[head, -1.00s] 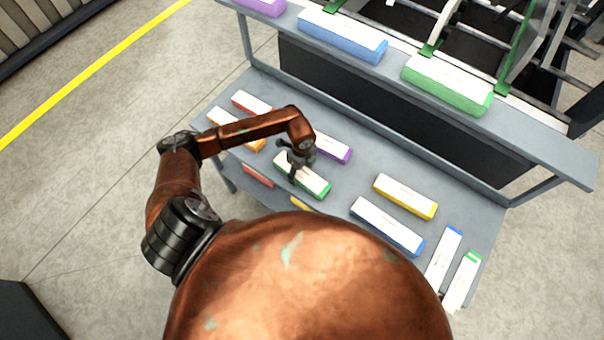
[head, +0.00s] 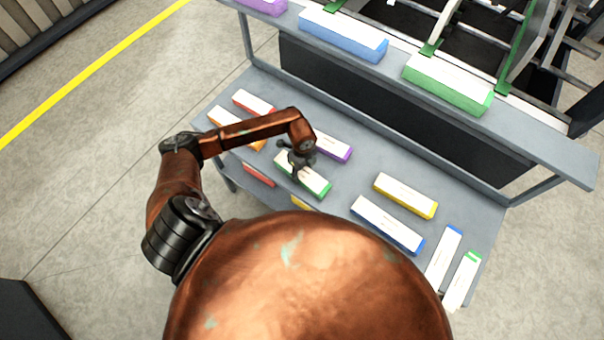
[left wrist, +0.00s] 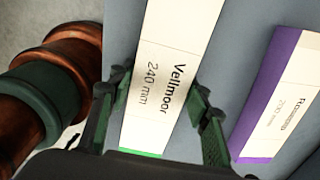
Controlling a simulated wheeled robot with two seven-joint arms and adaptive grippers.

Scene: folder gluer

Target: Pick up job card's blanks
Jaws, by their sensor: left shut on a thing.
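A long bundle of blanks with a white top and green sides (head: 316,187) lies on the grey lower shelf. In the left wrist view its white top (left wrist: 172,55) reads "Vellmoor 240 mm", with a green edge at the near end. My left gripper (head: 296,168) is over this bundle from above. In the left wrist view my left gripper (left wrist: 165,100) has its dark green fingers on both long sides of the bundle, shut on it. The bundle still appears at shelf level. My right gripper is not in view. I cannot make out a job card.
Purple (head: 333,147), red (head: 252,103), orange (head: 225,122), yellow (head: 405,195) and blue (head: 387,225) bundles lie around it on the shelf (head: 345,210). Narrow white pieces (head: 443,260) lie at the right end. An upper ledge (head: 540,150) with larger bundles stands behind.

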